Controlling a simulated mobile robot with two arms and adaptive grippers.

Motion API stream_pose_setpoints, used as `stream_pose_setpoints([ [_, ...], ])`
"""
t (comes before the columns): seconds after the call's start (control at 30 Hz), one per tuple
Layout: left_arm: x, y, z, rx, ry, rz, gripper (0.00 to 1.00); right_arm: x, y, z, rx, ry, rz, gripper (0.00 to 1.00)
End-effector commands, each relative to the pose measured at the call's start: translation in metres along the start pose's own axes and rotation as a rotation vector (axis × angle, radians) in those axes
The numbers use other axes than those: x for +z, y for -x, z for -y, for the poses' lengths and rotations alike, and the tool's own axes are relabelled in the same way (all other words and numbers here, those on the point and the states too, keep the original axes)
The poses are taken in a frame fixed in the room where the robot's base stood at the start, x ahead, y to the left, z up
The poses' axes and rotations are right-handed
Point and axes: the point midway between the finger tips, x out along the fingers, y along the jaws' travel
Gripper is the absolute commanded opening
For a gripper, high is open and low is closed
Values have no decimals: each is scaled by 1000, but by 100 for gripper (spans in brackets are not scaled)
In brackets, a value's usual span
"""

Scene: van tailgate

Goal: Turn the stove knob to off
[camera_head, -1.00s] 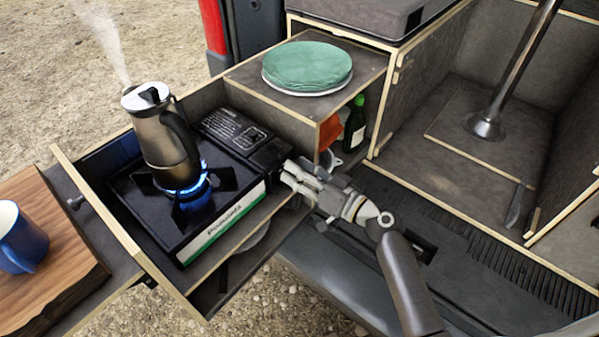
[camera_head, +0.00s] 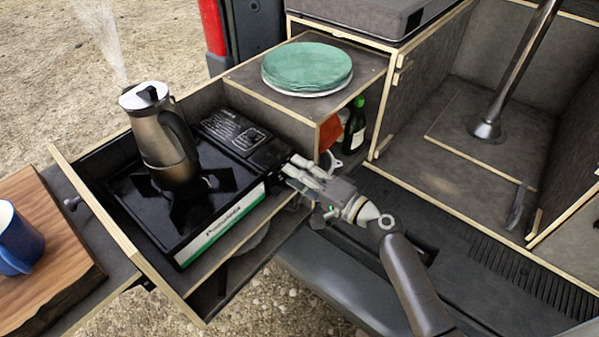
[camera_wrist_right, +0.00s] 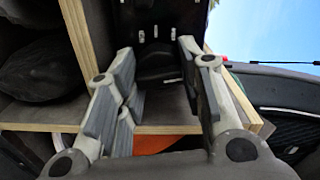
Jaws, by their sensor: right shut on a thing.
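The black camping stove (camera_head: 205,205) sits in the pulled-out drawer, its green and white front label facing the gravel. No flame shows at its burner. A metal moka pot (camera_head: 160,140) with a dark handle stands upright on it, with faint steam above. My right gripper (camera_head: 284,170) is at the stove's right end, shut on the stove knob, which the fingers hide in the head view. In the right wrist view the two fingers (camera_wrist_right: 157,55) stand either side of the stove's dark end face (camera_wrist_right: 157,22); the knob is not clearly made out. My left gripper is not in view.
A blue mug (camera_head: 20,240) stands on a wooden board (camera_head: 55,265) at the left. Green plates (camera_head: 307,67) lie on the cabinet (camera_head: 255,85) behind the gripper. The drawer's wooden edge (camera_head: 120,235) borders the stove.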

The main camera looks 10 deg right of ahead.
Motion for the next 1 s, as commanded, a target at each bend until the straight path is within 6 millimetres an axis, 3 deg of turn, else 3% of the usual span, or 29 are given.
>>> stream_pose_setpoints([
  [0.4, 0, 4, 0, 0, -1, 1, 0, -3, 0, 2, -4, -186, -6, 12],
  [0.97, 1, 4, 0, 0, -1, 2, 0, -3, 0, 2, -5, -214, -7, 12],
  [1.0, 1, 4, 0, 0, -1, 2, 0, -3, 0, 2, -5, -214, -7, 41],
])
